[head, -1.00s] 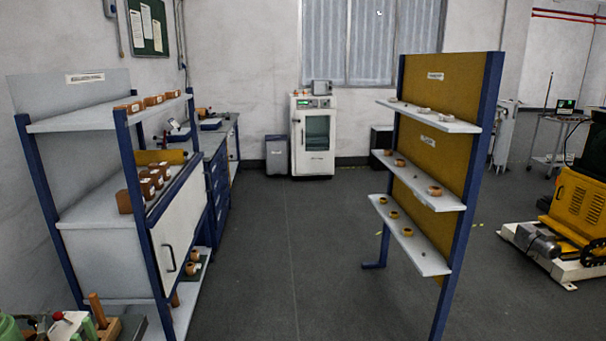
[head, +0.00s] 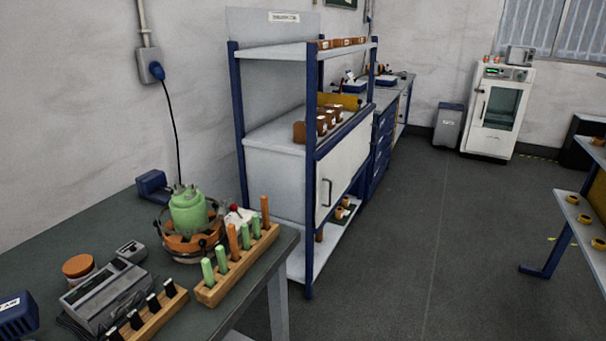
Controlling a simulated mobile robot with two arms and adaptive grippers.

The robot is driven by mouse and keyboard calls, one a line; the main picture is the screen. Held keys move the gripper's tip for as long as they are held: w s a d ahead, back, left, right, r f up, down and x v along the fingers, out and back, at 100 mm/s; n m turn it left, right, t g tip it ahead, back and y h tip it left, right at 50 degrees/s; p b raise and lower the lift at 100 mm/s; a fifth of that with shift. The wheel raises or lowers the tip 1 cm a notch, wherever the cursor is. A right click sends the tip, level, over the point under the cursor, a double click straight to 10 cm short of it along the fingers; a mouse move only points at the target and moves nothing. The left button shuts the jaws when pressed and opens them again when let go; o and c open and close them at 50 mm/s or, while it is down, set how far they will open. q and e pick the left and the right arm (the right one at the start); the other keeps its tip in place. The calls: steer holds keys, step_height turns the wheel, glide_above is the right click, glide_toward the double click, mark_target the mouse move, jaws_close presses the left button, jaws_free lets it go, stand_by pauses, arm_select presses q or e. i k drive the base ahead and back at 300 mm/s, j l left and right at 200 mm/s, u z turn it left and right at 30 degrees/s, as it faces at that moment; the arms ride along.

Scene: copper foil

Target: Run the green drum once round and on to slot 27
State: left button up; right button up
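The green drum (head: 188,212) sits upright in a copper-coloured ring base (head: 192,246) on the dark bench at the left in the head view. Small knobs stand on its top. Whether any slot numbers are marked on the drum or base is too small to tell. Neither of my grippers shows in the view.
A wooden rack (head: 240,270) with green and copper rods stands in front of the drum. A grey device (head: 105,297) and a second wooden rack (head: 150,318) are nearer. A blue-framed shelf (head: 310,170) stands behind the bench (head: 228,317). Open floor (head: 430,240) lies to the right.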

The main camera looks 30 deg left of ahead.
mark_target(193, 230)
steer(key=u, duration=1.5)
steer(key=i+l+u, duration=0.2)
steer(key=u, duration=0.3)
steer(key=i+l+u, duration=0.1)
steer(key=l+u, duration=1.15)
steer(key=u, duration=0.2)
steer(key=i+l, duration=0.05)
